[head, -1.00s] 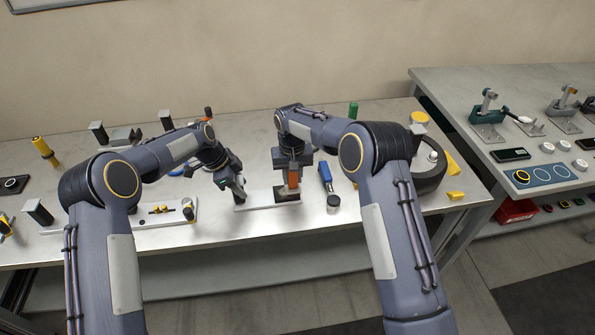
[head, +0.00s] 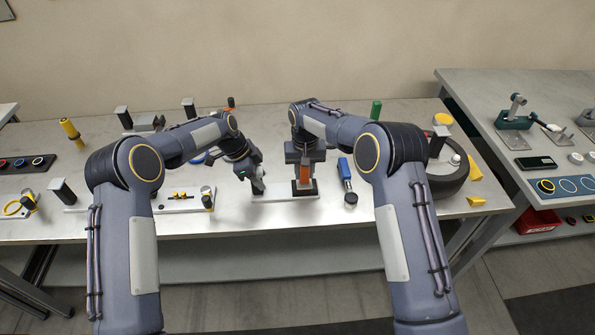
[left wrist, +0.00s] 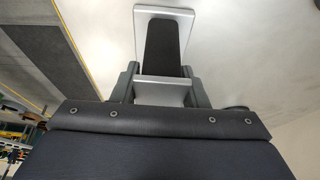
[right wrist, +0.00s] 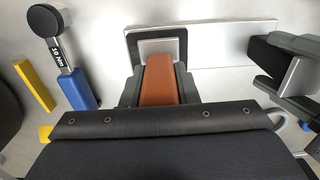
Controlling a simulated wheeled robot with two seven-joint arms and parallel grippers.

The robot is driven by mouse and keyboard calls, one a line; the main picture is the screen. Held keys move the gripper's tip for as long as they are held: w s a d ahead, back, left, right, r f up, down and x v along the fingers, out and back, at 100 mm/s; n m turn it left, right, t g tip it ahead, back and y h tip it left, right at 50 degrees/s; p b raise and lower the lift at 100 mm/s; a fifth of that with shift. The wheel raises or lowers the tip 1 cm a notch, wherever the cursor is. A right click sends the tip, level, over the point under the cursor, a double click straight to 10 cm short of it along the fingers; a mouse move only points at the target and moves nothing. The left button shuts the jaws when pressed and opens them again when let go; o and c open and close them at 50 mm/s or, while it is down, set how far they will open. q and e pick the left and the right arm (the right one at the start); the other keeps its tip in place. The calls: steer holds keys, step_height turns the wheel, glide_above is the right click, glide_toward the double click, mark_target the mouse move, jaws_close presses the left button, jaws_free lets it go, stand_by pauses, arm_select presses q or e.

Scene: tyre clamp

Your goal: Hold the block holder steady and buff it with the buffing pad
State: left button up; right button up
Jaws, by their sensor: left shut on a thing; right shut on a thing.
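The block holder is a long pale plate (head: 285,197) lying on the bench, with a dark block and a silver upright (left wrist: 165,88) at its left end. My left gripper (head: 257,185) is shut on the upright; its fingers sit either side of it in the left wrist view. The buffing pad has an orange handle (right wrist: 159,78) and a dark square base (right wrist: 132,48). My right gripper (head: 305,168) is shut on the handle, pad downward. The pad is over the plate's right part and looks to rest on it; firm contact cannot be told.
A blue-handled tool (head: 346,170) lies right of the holder, with a tyre (head: 447,178) and yellow wedges (head: 474,170) beyond. A pale board with small parts (head: 180,205) lies to the left. A green cylinder (head: 376,109) stands behind. Bare bench lies in front.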

steer(key=shift+d+r, duration=0.1)
steer(key=shift+d, duration=1.9)
step_height(320, 180, up, 8)
steer(key=shift+a, duration=0.15)
arm_select(q)
steer(key=o, duration=1)
steer(key=v, duration=1.2)
